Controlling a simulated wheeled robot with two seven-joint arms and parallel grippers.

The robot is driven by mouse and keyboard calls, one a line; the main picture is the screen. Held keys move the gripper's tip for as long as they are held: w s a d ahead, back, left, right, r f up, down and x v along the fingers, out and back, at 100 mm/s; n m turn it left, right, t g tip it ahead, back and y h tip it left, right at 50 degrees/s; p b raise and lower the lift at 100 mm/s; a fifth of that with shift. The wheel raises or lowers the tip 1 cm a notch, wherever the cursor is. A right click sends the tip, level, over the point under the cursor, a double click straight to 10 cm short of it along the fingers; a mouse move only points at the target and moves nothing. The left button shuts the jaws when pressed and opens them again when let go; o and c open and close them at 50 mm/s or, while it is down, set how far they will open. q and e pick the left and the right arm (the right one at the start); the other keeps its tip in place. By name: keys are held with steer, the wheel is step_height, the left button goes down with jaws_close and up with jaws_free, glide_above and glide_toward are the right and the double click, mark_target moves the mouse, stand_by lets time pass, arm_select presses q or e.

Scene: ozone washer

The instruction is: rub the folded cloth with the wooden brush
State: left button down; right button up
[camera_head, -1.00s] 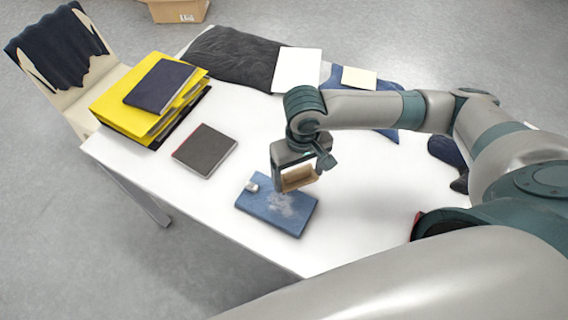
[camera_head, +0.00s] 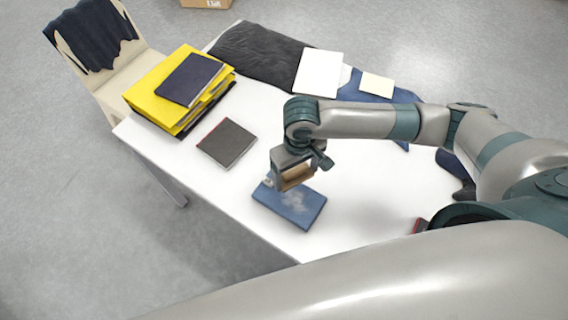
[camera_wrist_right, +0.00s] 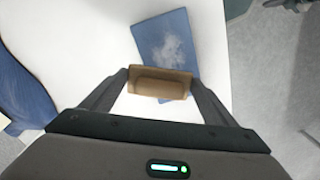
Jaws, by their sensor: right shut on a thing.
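The folded blue cloth (camera_head: 290,206) lies flat on the white table, with a pale whitish patch on its top. It also shows in the right wrist view (camera_wrist_right: 163,40), beyond the brush. My right gripper (camera_head: 293,181) is shut on the wooden brush (camera_head: 297,178), which is over the far edge of the cloth. In the right wrist view the brush (camera_wrist_right: 160,84) sits between the two fingers and overlaps the cloth's near edge. I cannot tell whether the brush touches the cloth. A small light object (camera_head: 268,181) is at the cloth's left corner, partly hidden by the gripper. My left gripper is not in view.
A dark notebook (camera_head: 227,143) lies left of the cloth. Dark folded fabric (camera_head: 257,57) and a white sheet (camera_head: 319,73) lie at the back.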

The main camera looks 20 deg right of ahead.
mark_target(284, 177)
steer(key=a+r+p, duration=0.1)
steer(key=p, duration=0.1)
steer(key=a+n+p, duration=0.1)
steer(key=p, duration=0.1)
steer(key=shift+a+r+n, duration=0.3)
steer(key=shift+r, duration=0.05)
steer(key=shift+a+f+n+p, duration=0.15)
steer(key=shift+a+n+p, duration=0.25)
steer(key=shift+p, duration=0.4)
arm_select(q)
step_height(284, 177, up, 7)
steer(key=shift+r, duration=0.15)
arm_select(e)
steer(key=shift+a, duration=0.1)
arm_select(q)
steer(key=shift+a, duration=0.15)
arm_select(e)
steer(key=shift+f, duration=0.2)
steer(key=shift+f+b, duration=1)
steer(key=shift+f, duration=0.05)
arm_select(q)
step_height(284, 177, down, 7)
steer(key=b, duration=0.5)
arm_select(e)
step_height(284, 177, down, 4)
steer(key=shift+r, duration=0.15)
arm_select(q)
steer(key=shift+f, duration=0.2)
arm_select(e)
steer(key=shift+f, duration=0.95)
